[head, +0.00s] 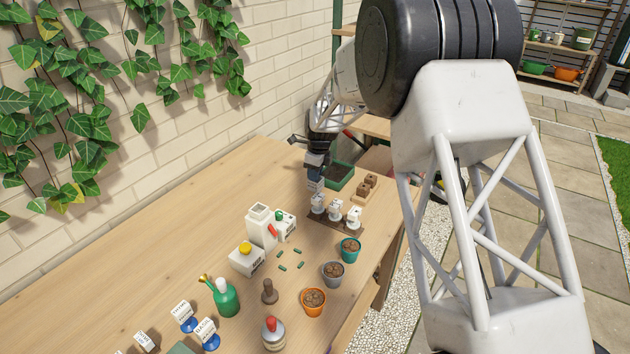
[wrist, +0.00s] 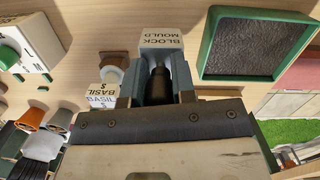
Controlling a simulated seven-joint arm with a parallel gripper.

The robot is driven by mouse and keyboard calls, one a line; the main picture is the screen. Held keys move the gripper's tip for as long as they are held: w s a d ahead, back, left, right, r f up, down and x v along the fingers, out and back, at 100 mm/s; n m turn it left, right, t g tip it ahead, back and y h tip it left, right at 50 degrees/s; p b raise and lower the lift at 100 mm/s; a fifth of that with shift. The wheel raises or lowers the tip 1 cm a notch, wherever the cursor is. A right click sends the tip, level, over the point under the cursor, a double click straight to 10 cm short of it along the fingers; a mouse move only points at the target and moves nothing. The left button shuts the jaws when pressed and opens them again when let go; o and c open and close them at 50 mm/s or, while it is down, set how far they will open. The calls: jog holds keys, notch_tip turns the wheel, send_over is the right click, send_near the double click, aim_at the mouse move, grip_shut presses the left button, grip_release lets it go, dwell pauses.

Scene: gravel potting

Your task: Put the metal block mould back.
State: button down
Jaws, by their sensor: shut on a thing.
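The mould's lower body is hidden below the fingers and the gripper housing. A white card reading "BLOCK MOULD" (wrist: 162,38) shows just beyond the fingertips. I cannot tell whether the mould touches the bench.
A green tray of dark soil (wrist: 207,48) lies close beside the gripper. White-topped items (head: 335,210) stand in a row close by, and a "BASIL" card (wrist: 103,90) is near the fingers. Brown blocks (head: 367,187) and small pots (head: 333,273) stand nearer the edge.

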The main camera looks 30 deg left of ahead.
jog(key=shift+f, duration=1.6)
jog(key=shift+f, duration=0.1)
jog(key=c, duration=0.9)
grip_release()
jog(key=shift+c, duration=0.2)
jog(key=r, duration=0.4)
jog(key=d+r, duration=0.1)
jog(key=r, duration=0.7)
jog(key=shift+w+d, duration=0.1)
jog(key=shift+d, duration=0.05)
jog(key=shift+r, duration=0.1)
